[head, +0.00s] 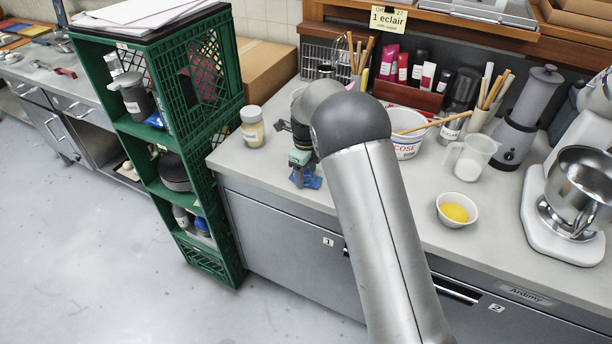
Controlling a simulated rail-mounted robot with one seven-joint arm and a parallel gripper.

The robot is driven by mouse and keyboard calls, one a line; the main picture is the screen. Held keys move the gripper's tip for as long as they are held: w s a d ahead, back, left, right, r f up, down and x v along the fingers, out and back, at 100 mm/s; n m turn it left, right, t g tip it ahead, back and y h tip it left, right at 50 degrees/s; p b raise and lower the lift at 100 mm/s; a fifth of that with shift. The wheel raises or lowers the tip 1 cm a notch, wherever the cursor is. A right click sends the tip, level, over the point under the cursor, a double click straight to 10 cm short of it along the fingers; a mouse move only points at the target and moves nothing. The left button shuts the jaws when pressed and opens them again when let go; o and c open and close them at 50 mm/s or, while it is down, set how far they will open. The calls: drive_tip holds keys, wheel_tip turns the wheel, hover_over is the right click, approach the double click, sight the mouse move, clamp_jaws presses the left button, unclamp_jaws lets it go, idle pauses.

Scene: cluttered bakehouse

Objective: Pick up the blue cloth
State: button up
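A blue cloth (313,182) lies on the counter near its front edge, left of the middle of the head view. Only a small part of it shows. My gripper (299,176) points down right at the cloth and covers part of it. The fingers are small and overlap the cloth in the picture. I cannot tell whether they are apart or closed on it, or whether they touch it.
A jar (252,127) stands left of my gripper, beside a green crate stack (225,200). A white tub (408,145), a measuring jug (468,158), a bowl with yellow contents (456,210) and a mixer (562,225) stand to the right. My arm hides the counter's middle.

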sight(307, 172)
drive_tip(key=shift+r, duration=0.1)
drive_tip(key=shift+c, duration=0.4)
drive_tip(key=shift+r, duration=0.5)
drive_tip(key=r, duration=0.1)
drive_tip(key=r+b, duration=0.1)
drive_tip(key=shift+s+d+r, duration=0.15)
drive_tip(key=shift+s+r, duration=0.05)
drive_tip(key=shift+r, duration=0.15)
drive_tip(key=s+d+r+b, duration=0.3)
drive_tip(key=s+d+r, duration=0.6)
drive_tip(key=s, duration=0.1)
